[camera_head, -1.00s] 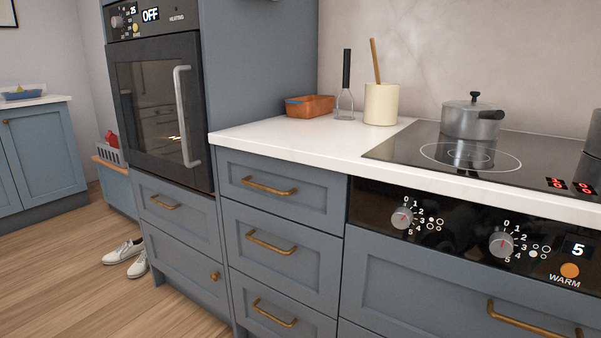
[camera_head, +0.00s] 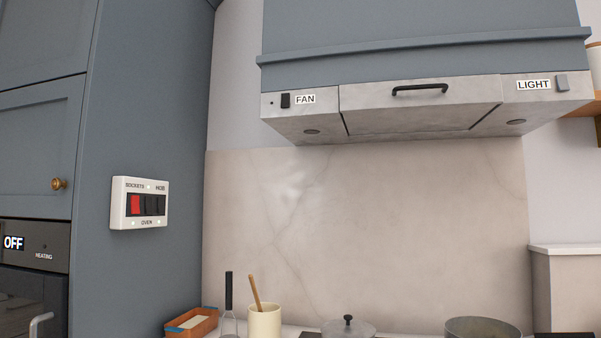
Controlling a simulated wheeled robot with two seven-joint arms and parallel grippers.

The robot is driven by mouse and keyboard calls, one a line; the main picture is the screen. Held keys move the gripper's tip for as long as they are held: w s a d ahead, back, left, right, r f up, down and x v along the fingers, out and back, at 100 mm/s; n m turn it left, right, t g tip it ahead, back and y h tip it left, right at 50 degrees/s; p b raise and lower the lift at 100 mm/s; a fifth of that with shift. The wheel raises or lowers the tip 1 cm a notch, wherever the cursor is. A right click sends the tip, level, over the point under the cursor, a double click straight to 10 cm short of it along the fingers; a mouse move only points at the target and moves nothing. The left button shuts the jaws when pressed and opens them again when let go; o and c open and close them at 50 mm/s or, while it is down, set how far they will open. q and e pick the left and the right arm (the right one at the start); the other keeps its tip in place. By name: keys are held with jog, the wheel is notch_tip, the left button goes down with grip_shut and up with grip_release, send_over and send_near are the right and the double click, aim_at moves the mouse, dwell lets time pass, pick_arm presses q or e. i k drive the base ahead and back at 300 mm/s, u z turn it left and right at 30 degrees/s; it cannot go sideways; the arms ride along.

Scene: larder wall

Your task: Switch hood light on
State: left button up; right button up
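The range hood (camera_head: 420,108) hangs at the upper right under a blue-grey canopy. At the right end of its front is a grey rocker switch (camera_head: 562,83) beside a LIGHT label (camera_head: 533,85). At the left end is a black switch (camera_head: 285,101) beside a FAN label (camera_head: 305,99). Two round lamp spots (camera_head: 515,122) on the underside look dark. Neither of my grippers is in view.
A black handle (camera_head: 419,89) is on the hood's middle panel. A switch plate (camera_head: 139,204) is on the tall cabinet's side. Below are an orange tray (camera_head: 192,322), a utensil crock (camera_head: 264,321), a lidded pot (camera_head: 348,327) and a pan (camera_head: 483,328).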

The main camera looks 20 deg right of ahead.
aim_at(562, 81)
jog(key=z, duration=1.35)
jog(key=i, duration=0.25)
jog(key=u, duration=0.2)
